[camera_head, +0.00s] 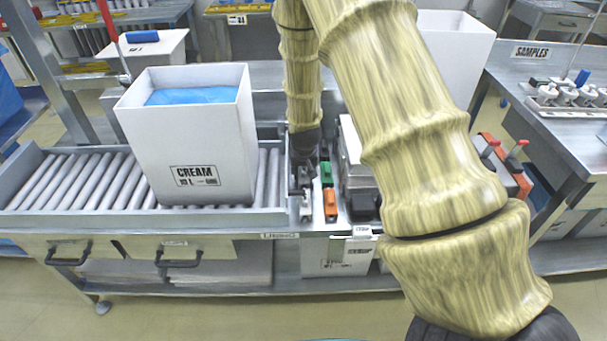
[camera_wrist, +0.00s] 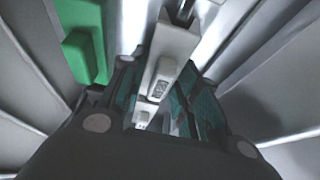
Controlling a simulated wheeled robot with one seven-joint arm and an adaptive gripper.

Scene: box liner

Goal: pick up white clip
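The white clip (camera_wrist: 174,45) shows in the wrist view, long and pale with a small dark mark on its side. My gripper (camera_wrist: 165,95) points down with its dark fingers and teal pads on either side of this clip. The fingers look spread, with some gap beside the clip; no firm contact shows. In the head view my gripper (camera_head: 307,160) is low over the left column of a clip tray, where pale clips lie, one at the front (camera_head: 306,208). My gripper partly hides the rear ones.
A green clip (camera_head: 327,174) and an orange clip (camera_head: 331,205) lie just right of my gripper. A white box marked CREAM (camera_head: 193,130) with a blue liner stands on the roller conveyor at left. Metal walls border the tray closely. The SAMPLES table (camera_head: 560,115) is at right.

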